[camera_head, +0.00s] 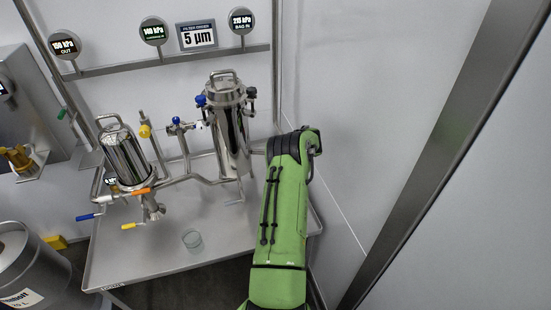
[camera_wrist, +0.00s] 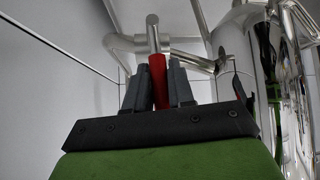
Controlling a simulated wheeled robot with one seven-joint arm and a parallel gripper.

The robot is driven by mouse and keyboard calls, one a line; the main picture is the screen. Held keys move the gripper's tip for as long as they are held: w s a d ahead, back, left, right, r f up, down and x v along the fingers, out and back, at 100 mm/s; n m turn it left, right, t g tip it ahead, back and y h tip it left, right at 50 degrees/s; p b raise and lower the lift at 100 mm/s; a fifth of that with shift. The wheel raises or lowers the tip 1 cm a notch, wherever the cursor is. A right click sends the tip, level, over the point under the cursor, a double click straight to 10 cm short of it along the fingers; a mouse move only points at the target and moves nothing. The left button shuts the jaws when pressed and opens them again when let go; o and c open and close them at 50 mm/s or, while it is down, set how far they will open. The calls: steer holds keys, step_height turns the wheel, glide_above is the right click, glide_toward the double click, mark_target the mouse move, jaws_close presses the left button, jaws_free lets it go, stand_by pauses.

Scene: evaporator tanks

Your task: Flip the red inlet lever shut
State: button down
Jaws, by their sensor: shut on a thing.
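The red lever (camera_wrist: 157,78) shows in the wrist view, between the two dark fingers of my gripper (camera_wrist: 159,84). My gripper is shut on it. The lever's far end meets a short steel stem (camera_wrist: 152,36) beside a steel pipe (camera_wrist: 122,42). Its near end is hidden by the gripper body. In the head view neither the red lever nor my gripper can be made out. My green arm (camera_head: 279,230) reaches up to the right side of the tall steel filter housing (camera_head: 232,140) and covers that spot.
A shorter steel housing (camera_head: 123,155) stands to the left, with orange, blue and yellow levers (camera_head: 132,226) near its base. A pale wall (camera_head: 375,130) stands close on my arm's right.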

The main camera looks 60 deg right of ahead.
steer(key=shift+s+d+f+t+y+b, duration=0.1)
steer(key=shift+s+d+t+y+b, duration=0.05)
steer(key=shift+s+t+y+b, duration=0.2)
stand_by(0.3)
steer(key=c, duration=1.1)
jaws_free()
steer(key=shift+w, duration=0.1)
steer(key=p+v, duration=0.3)
steer(key=v, duration=1.2)
steer(key=shift+r, duration=0.3)
